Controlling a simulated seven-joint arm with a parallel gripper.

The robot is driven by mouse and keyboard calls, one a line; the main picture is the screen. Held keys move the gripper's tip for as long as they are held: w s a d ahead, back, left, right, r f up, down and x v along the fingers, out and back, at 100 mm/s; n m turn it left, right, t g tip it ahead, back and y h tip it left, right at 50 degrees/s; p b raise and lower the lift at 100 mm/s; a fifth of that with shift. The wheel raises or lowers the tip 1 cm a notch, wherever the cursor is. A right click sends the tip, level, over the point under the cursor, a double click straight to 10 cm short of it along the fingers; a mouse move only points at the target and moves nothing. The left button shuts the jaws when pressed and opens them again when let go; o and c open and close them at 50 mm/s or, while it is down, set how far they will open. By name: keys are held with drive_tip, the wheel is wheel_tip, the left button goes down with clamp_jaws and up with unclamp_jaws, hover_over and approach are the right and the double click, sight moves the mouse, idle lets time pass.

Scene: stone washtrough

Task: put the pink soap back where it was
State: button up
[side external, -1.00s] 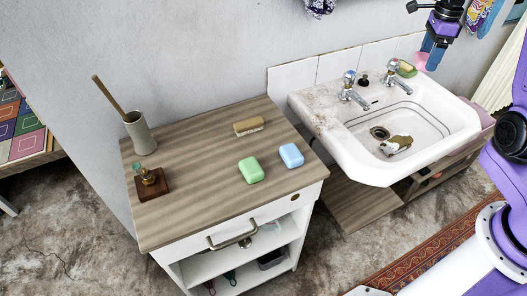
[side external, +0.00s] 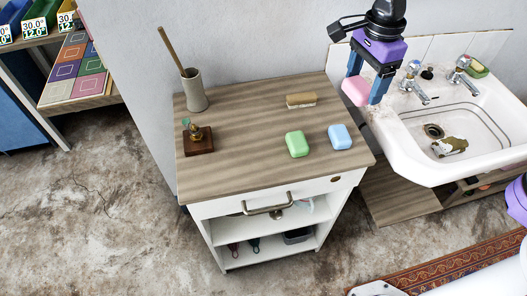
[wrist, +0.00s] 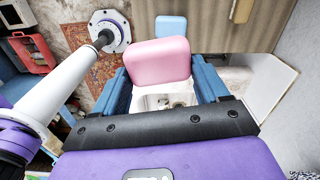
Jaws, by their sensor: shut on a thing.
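The pink soap (side external: 356,91) is a rounded block held between the blue fingers of my gripper (side external: 367,88), in the air near the left end of the sink and the right back of the wooden cabinet top (side external: 240,150). It also shows large between the fingers in the wrist view (wrist: 158,61). My gripper is shut on it. A green soap (side external: 297,144) and a light blue soap (side external: 339,137) lie side by side on the cabinet top, toward its right front. The blue soap also shows beyond the pink one in the wrist view (wrist: 171,26).
A wooden brush (side external: 301,100) lies behind the soaps. A grey pot with a stick (side external: 194,92) and a small brass item on a wooden block (side external: 198,140) stand at the left. The white sink (side external: 400,150) with two taps is at the right. The middle of the top is clear.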

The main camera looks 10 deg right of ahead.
drive_tip(key=s+a+n, duration=0.3)
drive_tip(key=s+a, duration=0.5)
drive_tip(key=a, duration=0.2)
drive_tip(key=w+a+f, duration=0.3)
drive_tip(key=f, duration=0.1)
drive_tip(key=w+a+f, duration=0.3)
drive_tip(key=f, duration=0.2)
drive_tip(key=w+a+f, duration=0.3)
drive_tip(key=w+f, duration=0.1)
drive_tip(key=f, duration=0.1)
drive_tip(key=shift+w+a+f, duration=0.1)
drive_tip(key=shift+a+f, duration=0.1)
drive_tip(key=shift+a, duration=0.15)
drive_tip(key=shift+w+a+f, duration=0.15)
drive_tip(key=shift+f, duration=1.65)
drive_tip(key=shift+f, duration=0.15)
drive_tip(key=o, duration=1.1)
drive_tip(key=shift+o, duration=0.2)
